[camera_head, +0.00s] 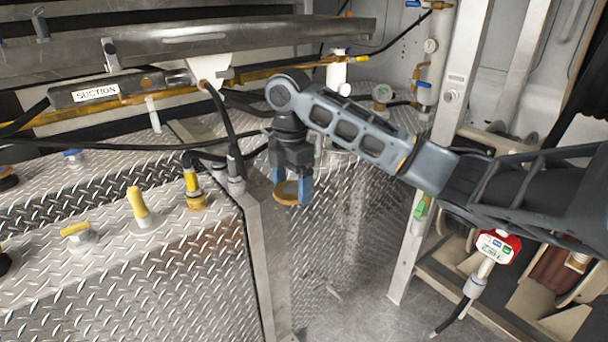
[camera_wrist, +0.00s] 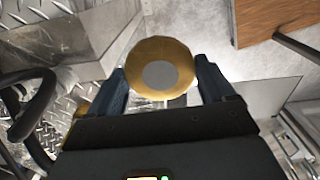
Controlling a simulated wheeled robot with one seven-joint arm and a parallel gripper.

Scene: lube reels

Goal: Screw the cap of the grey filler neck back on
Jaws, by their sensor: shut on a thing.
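My gripper (camera_head: 292,188) hangs downward near the middle of the head view, its blue fingers shut on a round brass-coloured cap (camera_head: 288,198). In the wrist view the cap (camera_wrist: 160,70) shows as a gold disc with a grey centre, between the two fingers (camera_wrist: 162,88). The cap is held in the air beside the corner of the left tread-plate tank, clear of any neck. I cannot tell which fitting is the grey filler neck.
The left tread-plate tank (camera_head: 110,285) carries yellow-handled fittings (camera_head: 138,203) and a dark hose with a grey fitting (camera_head: 236,185). A pipe marked SUCTION (camera_head: 97,93) runs above. An upright post (camera_head: 440,130) and hose reels stand right. Open floor lies below.

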